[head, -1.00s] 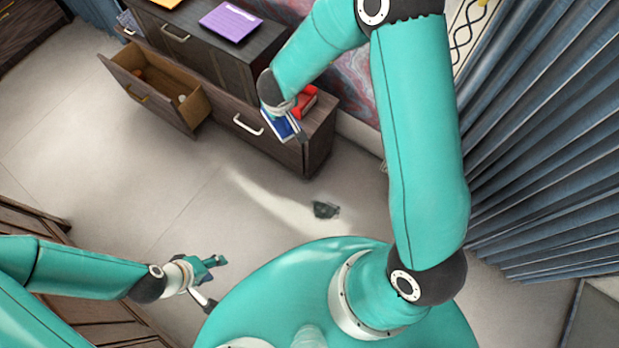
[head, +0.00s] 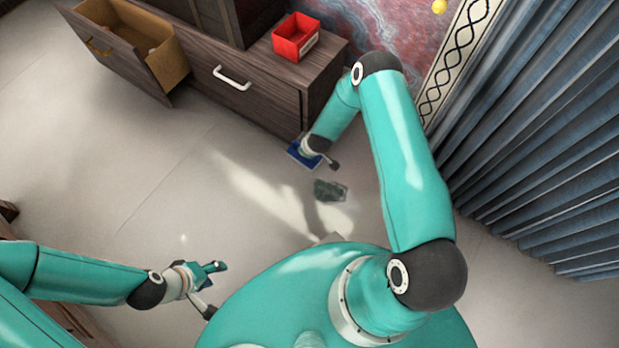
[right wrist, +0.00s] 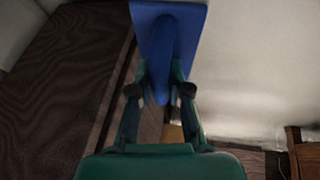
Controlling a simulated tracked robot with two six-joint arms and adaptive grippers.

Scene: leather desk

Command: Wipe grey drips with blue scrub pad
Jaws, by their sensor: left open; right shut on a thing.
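The blue scrub pad (head: 297,154) is held by my right gripper (head: 316,152) beside the cabinet's lower front corner. In the right wrist view the pad (right wrist: 190,25) has a blue grip, and my right gripper's fingers (right wrist: 160,92) are shut on it. The grey drips (head: 329,190) are a dark grey patch on the pale floor, just below and right of the pad in the head view, apart from it. I cannot tell how high the pad is above the floor. My left gripper (head: 211,283) is open and empty at the lower left, far from the drips.
A dark wood cabinet (head: 260,105) has an open drawer (head: 125,50) at its left. A red box (head: 296,37) sits on top. Blue curtains (head: 540,130) hang at the right. The floor (head: 130,190) left of the drips is clear.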

